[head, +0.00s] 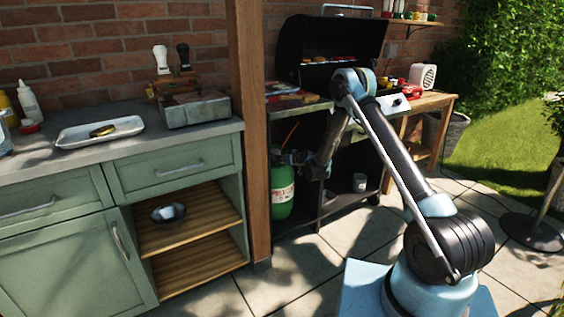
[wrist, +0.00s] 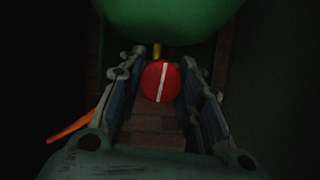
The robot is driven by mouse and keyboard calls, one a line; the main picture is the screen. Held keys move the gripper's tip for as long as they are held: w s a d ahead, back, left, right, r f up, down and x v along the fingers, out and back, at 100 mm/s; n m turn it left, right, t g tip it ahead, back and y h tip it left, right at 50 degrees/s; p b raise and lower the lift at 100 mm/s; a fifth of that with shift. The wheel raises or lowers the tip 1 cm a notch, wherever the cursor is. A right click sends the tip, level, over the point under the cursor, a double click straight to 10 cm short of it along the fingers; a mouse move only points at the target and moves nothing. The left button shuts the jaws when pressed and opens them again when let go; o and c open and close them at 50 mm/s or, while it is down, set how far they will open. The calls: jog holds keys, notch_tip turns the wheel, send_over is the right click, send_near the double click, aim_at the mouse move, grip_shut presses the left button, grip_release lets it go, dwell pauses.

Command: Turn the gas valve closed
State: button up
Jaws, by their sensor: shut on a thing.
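The gas valve is a round red knob (wrist: 161,82) with a white stripe, in the middle of the wrist view. The stripe runs nearly upright, its top tilted slightly right. A short brass stem (wrist: 157,50) shows behind it. The green gas bottle (head: 282,194) stands under the grill, just right of the wooden post; its rounded green body also fills the top of the wrist view (wrist: 168,18). My gripper (head: 297,158) reaches the bottle's top. In the wrist view its fingers (wrist: 163,72) stand on either side of the knob, shut on it. The knob is too small to make out in the head view.
The wooden post (head: 249,130) stands close left of the bottle. The open black grill (head: 328,55) is above, and a mug (head: 359,182) sits on its lower shelf. An orange hose (wrist: 72,129) passes left of my gripper. Paving in front is clear.

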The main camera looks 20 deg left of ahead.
jog(key=m, duration=0.1)
jog(key=m+g+y, duration=0.1)
jog(key=shift+w+d+m, duration=0.2)
jog(key=shift+m, duration=0.2)
jog(key=m+g+y, duration=0.1)
jog(key=m+y, duration=0.1)
jog(key=shift+m, duration=0.3)
jog(key=m, duration=0.1)
jog(key=m+y, duration=0.1)
jog(key=m, duration=0.1)
jog(key=shift+w+d+f+g+y, duration=0.1)
jog(key=shift+f+g+y, duration=0.05)
jog(key=shift+g+y, duration=0.2)
jog(key=shift+m+y, duration=0.75)
jog(key=shift+m, duration=1.15)
jog(key=o, duration=1)
jog(key=shift+f, duration=0.1)
jog(key=shift+o, duration=0.5)
